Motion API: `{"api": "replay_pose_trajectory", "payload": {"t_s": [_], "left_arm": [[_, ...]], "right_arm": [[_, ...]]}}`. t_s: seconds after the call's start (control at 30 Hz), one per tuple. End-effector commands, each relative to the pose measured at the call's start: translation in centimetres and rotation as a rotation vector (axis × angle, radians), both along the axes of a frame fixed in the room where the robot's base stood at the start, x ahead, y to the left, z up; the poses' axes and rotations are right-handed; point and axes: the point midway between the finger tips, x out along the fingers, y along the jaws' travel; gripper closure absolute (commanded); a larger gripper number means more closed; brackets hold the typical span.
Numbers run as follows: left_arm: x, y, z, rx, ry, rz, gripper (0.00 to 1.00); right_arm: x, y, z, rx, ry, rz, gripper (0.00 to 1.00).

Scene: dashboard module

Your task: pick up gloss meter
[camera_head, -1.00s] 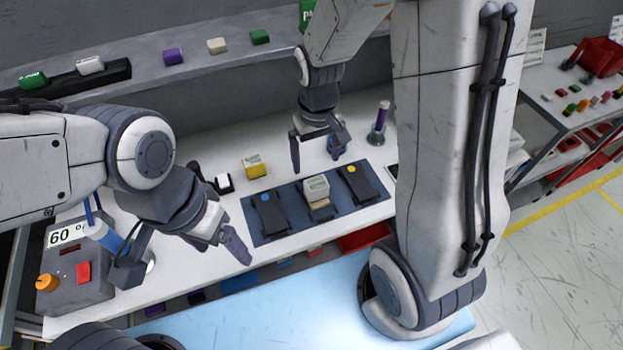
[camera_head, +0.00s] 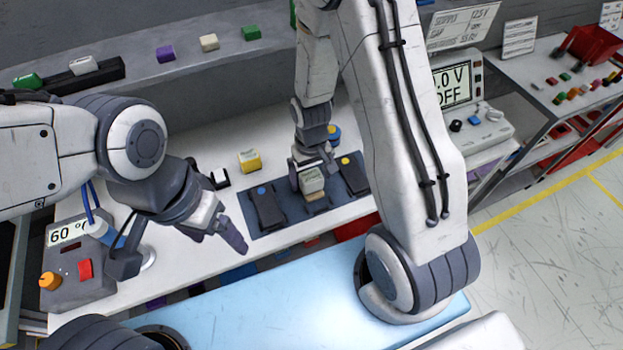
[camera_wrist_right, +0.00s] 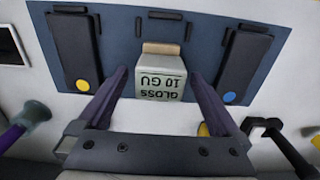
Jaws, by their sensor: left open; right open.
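The gloss meter (camera_head: 313,181) is a small pale block on the dark blue mat (camera_head: 265,230), between two dark holders. In the right wrist view its face (camera_wrist_right: 160,85) reads "GLOSS 10 GU", upside down, with a tan part at its far end. My right gripper (camera_head: 311,176) is open over it; in the right wrist view its two purple-grey fingers (camera_wrist_right: 160,76) lie on either side of the block with gaps. I cannot tell how far above the mat the fingertips are. My left gripper (camera_head: 228,230) is open and empty, left of the mat.
Dark holders with a blue dot (camera_head: 266,208) and a yellow dot (camera_head: 350,173) flank the gloss meter. A yellow block (camera_head: 249,161) stands behind the mat. A grey box with a "60" display (camera_head: 80,270) is at the left. A shelf (camera_head: 190,65) runs along the back.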

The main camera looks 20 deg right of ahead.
Motion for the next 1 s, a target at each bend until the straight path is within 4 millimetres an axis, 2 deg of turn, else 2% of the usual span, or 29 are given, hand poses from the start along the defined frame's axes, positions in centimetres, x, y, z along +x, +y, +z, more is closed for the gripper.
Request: {"api": "replay_pose_trajectory", "payload": {"t_s": [0.17, 0.27, 0.4, 0.47, 0.77, 0.87, 1.0], "left_arm": [[0.0, 0.0, 0.0, 0.000, 0.000, 0.000, 0.20], [0.0, 0.0, 0.0, 0.000, 0.000, 0.000, 0.20], [0.0, 0.0, 0.0, 0.000, 0.000, 0.000, 0.20], [0.0, 0.0, 0.0, 0.000, 0.000, 0.000, 0.20], [0.0, 0.0, -0.1, 0.000, 0.000, 0.000, 0.20], [0.0, 0.0, -0.3, 0.000, 0.000, 0.000, 0.20], [0.0, 0.0, -0.8, 0.000, 0.000, 0.000, 0.20]], "right_arm": [[0.0, 0.0, 0.0, 0.000, -0.001, 0.000, 0.00], [0.0, 0.0, 0.0, 0.000, -0.001, 0.000, 0.34], [0.0, 0.0, 0.0, 0.000, -0.001, 0.000, 0.88], [0.1, 0.0, 0.0, 0.000, -0.002, 0.000, 1.00], [0.1, 0.0, 0.3, 0.000, -0.004, 0.000, 1.00], [0.1, 0.0, 0.9, 0.000, -0.004, 0.000, 1.00], [0.2, 0.0, 2.6, 0.000, -0.009, 0.000, 1.00]]}}
